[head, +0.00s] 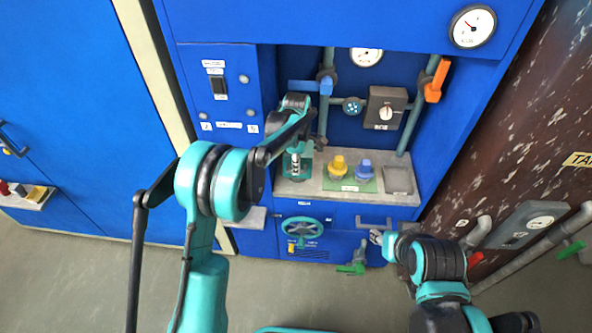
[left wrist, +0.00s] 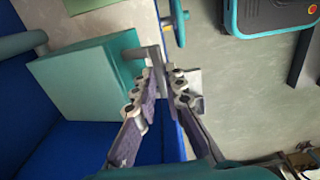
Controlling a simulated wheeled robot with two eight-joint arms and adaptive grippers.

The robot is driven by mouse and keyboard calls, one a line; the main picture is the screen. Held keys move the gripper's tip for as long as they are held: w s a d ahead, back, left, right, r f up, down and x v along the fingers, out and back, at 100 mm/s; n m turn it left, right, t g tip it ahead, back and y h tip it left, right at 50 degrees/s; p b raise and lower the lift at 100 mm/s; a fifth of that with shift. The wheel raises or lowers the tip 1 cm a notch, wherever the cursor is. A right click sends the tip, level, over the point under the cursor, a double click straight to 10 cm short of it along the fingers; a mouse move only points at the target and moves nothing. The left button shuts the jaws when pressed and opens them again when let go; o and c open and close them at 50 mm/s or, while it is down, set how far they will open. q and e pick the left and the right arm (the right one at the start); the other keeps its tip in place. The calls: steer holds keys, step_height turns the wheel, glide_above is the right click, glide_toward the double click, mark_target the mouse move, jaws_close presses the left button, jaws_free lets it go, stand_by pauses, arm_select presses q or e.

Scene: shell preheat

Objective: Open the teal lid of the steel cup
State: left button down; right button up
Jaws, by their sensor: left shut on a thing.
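The steel cup (head: 295,166) shows as a small steel and teal shape at the left end of the worktop, partly behind my left arm. Its lid is hard to tell apart from my gripper there. In the left wrist view my left gripper (left wrist: 163,88) is shut on a thin grey tab, beside a flat teal slab (left wrist: 85,80). The slab looks like the teal lid. Whether it is raised I cannot tell. My right gripper (head: 377,237) shows small and unclear in front of the lower cabinet.
The worktop (head: 312,187) also bears a yellow piece (head: 338,167) and a blue piece (head: 364,170) on a green mat, with a grey box (head: 398,180) at right. Pipes with a blue handle (head: 312,87) and an orange handle (head: 436,82) rise behind. A teal handwheel (head: 302,227) is below.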

arm_select(q)
steer(key=shift+w+r+p, duration=2.05)
steer(key=shift+w+r, duration=0.5)
steer(key=shift+r, duration=0.15)
steer(key=c, duration=1.7)
jaws_free()
steer(key=shift+f, duration=0.1)
steer(key=shift+c, duration=0.2)
steer(key=shift+o, duration=0.7)
steer(key=shift+w+f, duration=0.25)
steer(key=shift+w, duration=0.2)
steer(key=shift+s+r, duration=0.15)
step_height(320, 180, up, 8)
steer(key=shift+s+f, duration=0.1)
steer(key=shift+f, duration=0.1)
